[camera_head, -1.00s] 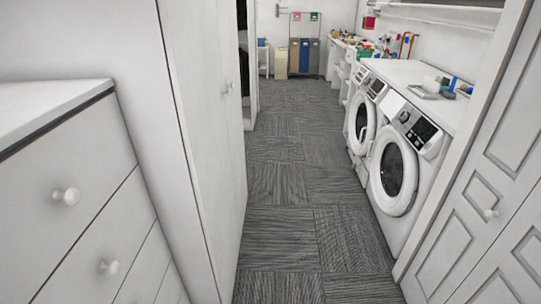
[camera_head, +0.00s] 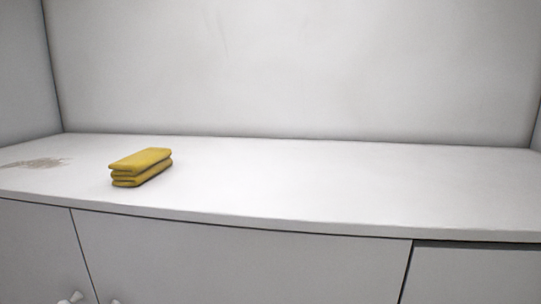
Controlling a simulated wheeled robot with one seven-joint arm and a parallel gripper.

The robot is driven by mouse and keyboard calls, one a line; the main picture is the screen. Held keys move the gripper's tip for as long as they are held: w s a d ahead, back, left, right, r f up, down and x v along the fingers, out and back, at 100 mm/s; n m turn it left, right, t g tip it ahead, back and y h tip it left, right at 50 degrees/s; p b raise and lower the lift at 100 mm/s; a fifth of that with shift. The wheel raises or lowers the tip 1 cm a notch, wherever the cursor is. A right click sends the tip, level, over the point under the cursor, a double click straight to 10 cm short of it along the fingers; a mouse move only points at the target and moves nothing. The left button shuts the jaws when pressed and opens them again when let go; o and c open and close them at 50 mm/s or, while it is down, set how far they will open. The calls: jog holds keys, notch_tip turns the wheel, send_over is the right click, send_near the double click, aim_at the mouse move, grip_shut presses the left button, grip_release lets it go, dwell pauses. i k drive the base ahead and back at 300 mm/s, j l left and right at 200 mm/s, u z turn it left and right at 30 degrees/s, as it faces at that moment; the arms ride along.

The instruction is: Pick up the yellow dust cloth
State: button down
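The yellow dust cloth (camera_head: 141,167) lies folded in a thick stack on the left part of a white countertop (camera_head: 300,185). It is near the counter's front edge, with nothing touching it but the counter. My gripper is not in view.
A greyish-brown smudge (camera_head: 36,163) marks the counter left of the cloth. White walls close the counter at the back and sides. Cabinet doors with white knobs (camera_head: 72,297) are below its front edge. The counter right of the cloth is clear.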

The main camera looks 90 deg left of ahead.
aim_at(133, 170)
jog(key=u, duration=2.6)
